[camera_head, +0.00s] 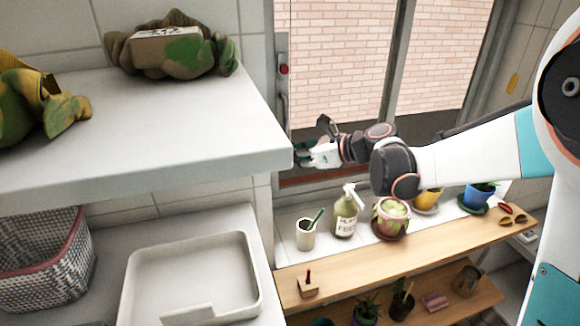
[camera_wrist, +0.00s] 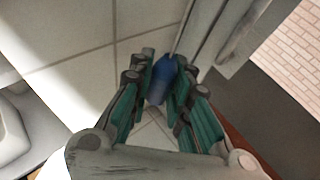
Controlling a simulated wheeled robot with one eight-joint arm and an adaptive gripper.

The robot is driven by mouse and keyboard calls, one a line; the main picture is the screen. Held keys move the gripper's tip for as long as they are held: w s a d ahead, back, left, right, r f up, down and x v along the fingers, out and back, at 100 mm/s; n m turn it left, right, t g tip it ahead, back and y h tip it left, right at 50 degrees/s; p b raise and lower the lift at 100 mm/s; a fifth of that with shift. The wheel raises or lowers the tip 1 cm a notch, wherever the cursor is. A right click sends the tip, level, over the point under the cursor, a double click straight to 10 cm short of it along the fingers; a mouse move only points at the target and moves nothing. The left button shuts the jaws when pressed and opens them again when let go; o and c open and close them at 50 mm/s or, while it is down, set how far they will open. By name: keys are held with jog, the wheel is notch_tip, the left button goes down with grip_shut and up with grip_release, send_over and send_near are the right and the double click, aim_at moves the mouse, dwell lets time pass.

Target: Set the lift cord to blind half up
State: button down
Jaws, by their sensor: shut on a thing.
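My gripper (camera_wrist: 163,82) is shut on a blue cord pull (camera_wrist: 161,80), which sits between its green-padded fingers in the wrist view. A thin line, seemingly the lift cord (camera_wrist: 181,38), runs up from the pull beside the window frame. In the head view my gripper (camera_head: 304,155) is at the lower left of the window, close to the right end of the white shelf. The pull is hidden there by the fingers and the shelf. The window panes (camera_head: 335,60) show a brick wall, and no blind fabric is visible in either view.
The thick white shelf (camera_head: 150,140) stands just left of my gripper. A metal strip with a red knob (camera_head: 283,70) is on the window frame above.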

notch_tip(320, 180, up, 8)
jog(key=p, duration=0.3)
jog(key=shift+r, duration=0.15)
jog(key=c, duration=1.5)
grip_release()
jog(key=shift+o, duration=0.2)
jog(key=v, duration=1.2)
